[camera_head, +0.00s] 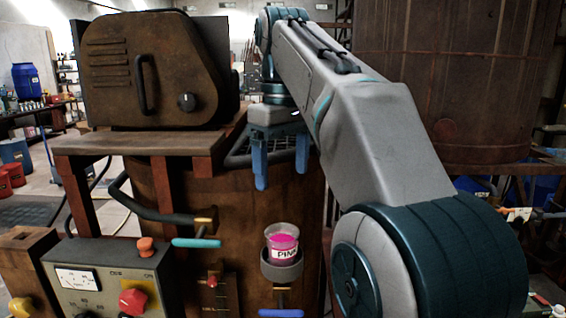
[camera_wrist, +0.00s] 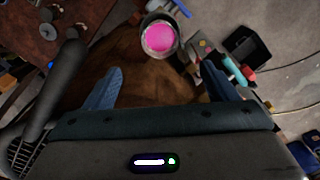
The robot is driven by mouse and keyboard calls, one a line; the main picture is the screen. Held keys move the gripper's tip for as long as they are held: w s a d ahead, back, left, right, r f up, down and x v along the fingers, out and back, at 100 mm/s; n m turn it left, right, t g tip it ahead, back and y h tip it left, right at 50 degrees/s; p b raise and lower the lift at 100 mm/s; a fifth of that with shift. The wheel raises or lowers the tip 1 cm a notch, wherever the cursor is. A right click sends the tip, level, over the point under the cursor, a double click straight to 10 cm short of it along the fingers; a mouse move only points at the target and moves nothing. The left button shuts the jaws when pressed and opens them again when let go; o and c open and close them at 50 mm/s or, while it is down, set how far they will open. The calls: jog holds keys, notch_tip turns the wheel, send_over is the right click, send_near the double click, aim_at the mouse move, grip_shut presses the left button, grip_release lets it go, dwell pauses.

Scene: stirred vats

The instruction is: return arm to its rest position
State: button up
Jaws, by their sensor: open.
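My gripper (camera_head: 281,170) hangs from the raised arm with its two blue fingers pointing down, in front of the rusty vat (camera_head: 240,210). The fingers are apart with nothing between them. My gripper also shows in the wrist view (camera_wrist: 158,95), its fingers spread. A cup of pink powder labelled PINK (camera_head: 284,245) sits in a dark ring holder (camera_head: 281,271) on the vat's front, below the gripper and apart from it. The pink cup (camera_wrist: 160,38) shows in the wrist view beyond the fingers.
A control box with a gauge (camera_head: 75,280) and red knob stands at lower left. A cyan-handled valve (camera_head: 196,243) and a blue-handled one (camera_head: 281,313) jut from the vat. A rusty motor housing (camera_head: 150,70) sits above. Another large vat (camera_head: 445,80) stands behind at right.

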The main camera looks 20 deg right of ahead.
dwell(0.3)
jog(key=s+f+m+t, duration=0.1)
jog(key=s+f, duration=0.3)
jog(key=f, duration=0.5)
jog(key=s+f+m+t, duration=0.1)
jog(key=s+f+m, duration=0.2)
jog(key=f, duration=0.7)
jog(key=s+f+m+t, duration=0.1)
jog(key=s+f+m, duration=0.1)
jog(key=s+f, duration=0.5)
notch_tip(320, 180, down, 3)
jog(key=shift+r, duration=0.1)
